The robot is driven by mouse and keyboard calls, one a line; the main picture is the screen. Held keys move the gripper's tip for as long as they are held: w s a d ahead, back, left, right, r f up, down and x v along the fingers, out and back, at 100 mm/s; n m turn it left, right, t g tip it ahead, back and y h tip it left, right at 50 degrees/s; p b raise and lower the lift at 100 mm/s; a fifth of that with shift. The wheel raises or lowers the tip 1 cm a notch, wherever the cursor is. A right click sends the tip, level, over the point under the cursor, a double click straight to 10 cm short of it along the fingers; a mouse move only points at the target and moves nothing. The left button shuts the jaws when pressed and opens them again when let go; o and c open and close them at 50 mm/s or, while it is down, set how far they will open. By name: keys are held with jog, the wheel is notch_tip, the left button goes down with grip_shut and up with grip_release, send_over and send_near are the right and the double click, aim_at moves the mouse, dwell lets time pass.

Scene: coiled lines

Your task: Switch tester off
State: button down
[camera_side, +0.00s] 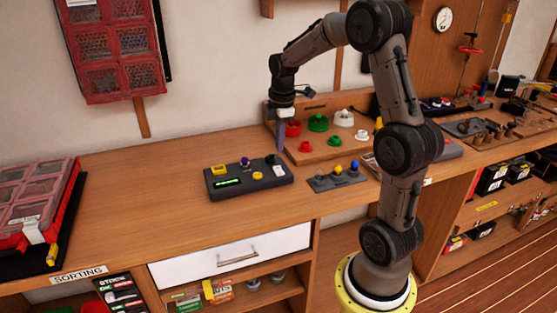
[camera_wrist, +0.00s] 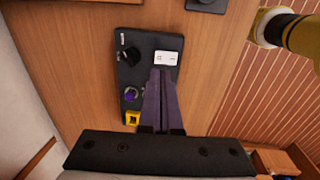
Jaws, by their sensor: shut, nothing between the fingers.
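The tester (camera_side: 213,189) is a dark flat box on the wooden workbench. My gripper (camera_side: 281,150) is shut and empty, pointing down above the tester's right end. In the wrist view its fingers (camera_wrist: 160,73) hide part of the box, including the display.
A small grey panel (camera_side: 322,183) with coloured knobs lies right of the tester. Behind stands a wooden board (camera_side: 330,149) with red, green and white buttons. A red organizer case (camera_side: 40,200) sits at the far left. The bench left of the tester is clear.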

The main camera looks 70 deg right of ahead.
aim_at(280, 172)
jog(key=f, duration=0.6)
jog(key=shift+w+d+f, duration=0.3)
jog(key=shift+f, duration=0.3)
jog(key=shift+s+a+f, duration=0.1)
jog(key=shift+s+a, duration=0.55)
notch_tip(280, 172, up, 14)
jog(key=shift+s+a+r, duration=0.2)
jog(key=shift+s+a, duration=0.25)
dwell(0.4)
